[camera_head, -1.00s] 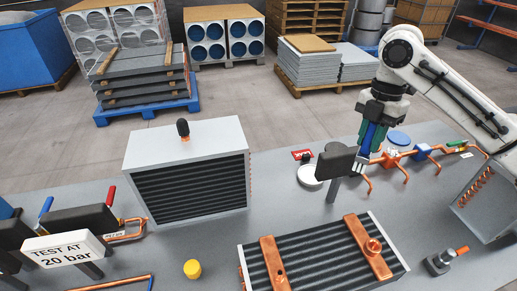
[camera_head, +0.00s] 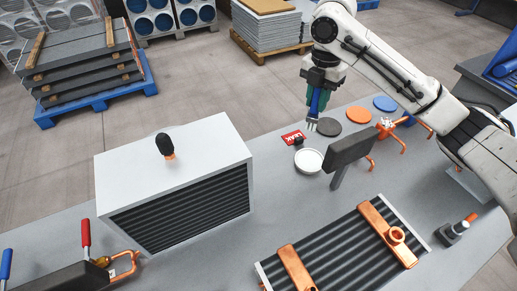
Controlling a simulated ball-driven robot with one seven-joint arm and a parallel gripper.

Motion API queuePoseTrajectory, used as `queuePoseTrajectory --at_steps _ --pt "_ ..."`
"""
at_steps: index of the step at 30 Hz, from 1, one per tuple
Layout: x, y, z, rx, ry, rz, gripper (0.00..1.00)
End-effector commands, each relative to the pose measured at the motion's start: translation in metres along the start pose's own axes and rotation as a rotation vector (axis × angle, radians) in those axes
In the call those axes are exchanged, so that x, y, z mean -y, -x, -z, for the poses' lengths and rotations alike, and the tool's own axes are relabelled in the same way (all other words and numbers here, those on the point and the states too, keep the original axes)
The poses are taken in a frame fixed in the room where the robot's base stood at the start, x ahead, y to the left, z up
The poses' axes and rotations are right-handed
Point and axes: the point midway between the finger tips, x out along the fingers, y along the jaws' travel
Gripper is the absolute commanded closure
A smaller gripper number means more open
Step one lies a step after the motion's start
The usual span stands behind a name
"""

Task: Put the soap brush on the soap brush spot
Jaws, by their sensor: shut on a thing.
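My gripper (camera_head: 319,96) is over the far side of the bench, its fingers partly hidden. It is shut on a blue-handled tool with a pale, forked-looking lower end, which seems to be the soap brush (camera_head: 313,119). The brush hangs roughly upright, lower end down, just left of a dark grey disc (camera_head: 331,128). I cannot tell whether it touches the bench. An orange disc (camera_head: 358,114) and a blue disc (camera_head: 384,103) lie to the right. No label shows which one is the soap brush spot.
A white round dish (camera_head: 309,160), a small black item (camera_head: 299,143) and a red LEAK card (camera_head: 292,137) are close by. A dark upright plate (camera_head: 350,150) stands in front. A copper manifold (camera_head: 388,126) is at right. A large finned unit (camera_head: 180,185) stands left.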

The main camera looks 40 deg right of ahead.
Motion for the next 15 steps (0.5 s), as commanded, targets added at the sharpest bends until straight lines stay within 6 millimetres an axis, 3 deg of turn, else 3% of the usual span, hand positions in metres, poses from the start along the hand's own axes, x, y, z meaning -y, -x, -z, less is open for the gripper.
queuePoseTrajectory --at_steps 15 --pt "0.0 -0.074 0.001 0.017 -0.001 -0.01 1.0"
